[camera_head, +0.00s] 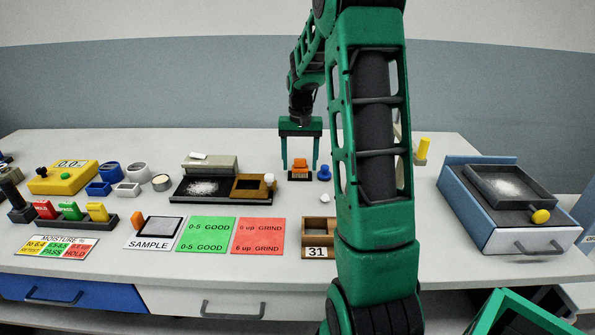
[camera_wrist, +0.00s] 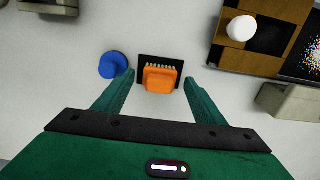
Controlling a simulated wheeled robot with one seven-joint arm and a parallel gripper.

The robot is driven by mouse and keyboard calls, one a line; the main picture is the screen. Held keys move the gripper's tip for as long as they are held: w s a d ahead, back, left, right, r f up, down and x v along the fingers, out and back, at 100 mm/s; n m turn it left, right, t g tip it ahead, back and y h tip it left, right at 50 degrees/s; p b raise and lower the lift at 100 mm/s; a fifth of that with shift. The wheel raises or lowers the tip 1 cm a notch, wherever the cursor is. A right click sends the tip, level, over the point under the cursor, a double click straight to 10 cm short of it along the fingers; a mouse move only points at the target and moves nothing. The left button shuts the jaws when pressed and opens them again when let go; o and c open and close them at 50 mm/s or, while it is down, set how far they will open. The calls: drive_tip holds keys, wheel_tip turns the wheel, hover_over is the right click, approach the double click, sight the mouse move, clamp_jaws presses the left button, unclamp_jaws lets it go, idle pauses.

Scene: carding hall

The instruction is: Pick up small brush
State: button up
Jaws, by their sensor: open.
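The small brush (camera_head: 300,165) has an orange handle and stands on a small dark base on the table. In the wrist view the brush (camera_wrist: 161,80) shows its orange top and a row of pale bristles over a black rectangle. My gripper (camera_head: 301,168) is open above and around it, one finger on each side. In the wrist view the fingers of my gripper (camera_wrist: 158,82) point toward it with gaps on both sides, and nothing is held. I cannot tell the exact height of the fingertips over the table.
A blue knobbed piece (camera_wrist: 113,65) stands close beside the left finger in the wrist view. A brown-and-black tray (camera_head: 240,192) with white powder lies left of the brush. A wooden box (camera_head: 319,224) marked 31 lies in front. A blue drawer box (camera_head: 478,233) stands right.

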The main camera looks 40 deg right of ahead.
drive_tip(key=shift+f, duration=1)
drive_tip(key=c, duration=1.2)
drive_tip(key=shift+r, duration=0.15)
drive_tip(key=shift+r, duration=0.6)
wheel_tip(320, 180, up, 3)
drive_tip(key=shift+f, duration=0.2)
drive_tip(key=a+r, duration=0.2)
drive_tip(key=a, duration=0.2)
drive_tip(key=a+r, duration=0.2)
drive_tip(key=a, duration=0.1)
drive_tip(key=s+a+r, duration=0.1)
drive_tip(key=a+r, duration=0.2)
drive_tip(key=a, duration=0.1)
drive_tip(key=shift+s+a, duration=0.1)
drive_tip(key=shift+a, duration=0.25)
